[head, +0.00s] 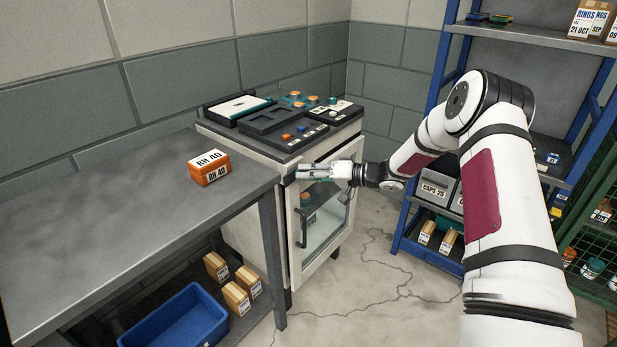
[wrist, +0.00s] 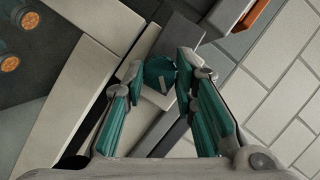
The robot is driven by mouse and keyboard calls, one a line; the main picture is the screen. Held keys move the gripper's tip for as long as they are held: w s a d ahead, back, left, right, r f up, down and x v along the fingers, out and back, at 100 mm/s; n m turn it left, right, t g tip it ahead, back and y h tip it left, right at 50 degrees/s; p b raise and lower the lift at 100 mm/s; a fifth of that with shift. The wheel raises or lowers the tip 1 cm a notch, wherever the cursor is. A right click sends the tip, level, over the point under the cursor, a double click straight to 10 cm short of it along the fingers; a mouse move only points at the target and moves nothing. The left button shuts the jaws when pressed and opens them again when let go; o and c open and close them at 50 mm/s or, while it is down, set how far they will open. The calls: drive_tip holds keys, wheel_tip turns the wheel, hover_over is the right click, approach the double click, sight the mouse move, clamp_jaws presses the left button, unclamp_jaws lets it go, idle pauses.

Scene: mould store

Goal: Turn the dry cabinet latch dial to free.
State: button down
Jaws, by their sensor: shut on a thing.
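The dry cabinet (head: 255,224) is a pale cabinet with a glass door (head: 325,230) and a dark vertical handle (head: 302,228). The door looks closed. My gripper (head: 300,172) is at the upper front of the cabinet, near the corner by the bench. In the wrist view its teal fingers (wrist: 162,76) are shut on the latch dial (wrist: 158,70), a dark teal knob with a short pale mark. The mark lies slanted in that view. In the head view my gripper hides the dial. I cannot read any dial lettering.
A grey workbench (head: 90,220) stands close at the left, with an orange RH 40 box (head: 209,168) on it. Dark trays (head: 275,125) with small parts cover the cabinet top. A blue shelf rack (head: 425,170) stands at the right. Cracked floor (head: 385,275) is open before the cabinet.

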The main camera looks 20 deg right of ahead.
drive_tip(key=shift+f+m, duration=0.1)
drive_tip(key=shift+m, duration=0.3)
idle(0.3)
drive_tip(key=c, duration=1.3)
unclamp_jaws()
drive_tip(key=v, duration=1.2)
drive_tip(key=shift+f, duration=0.2)
drive_tip(key=shift+w+d, duration=0.1)
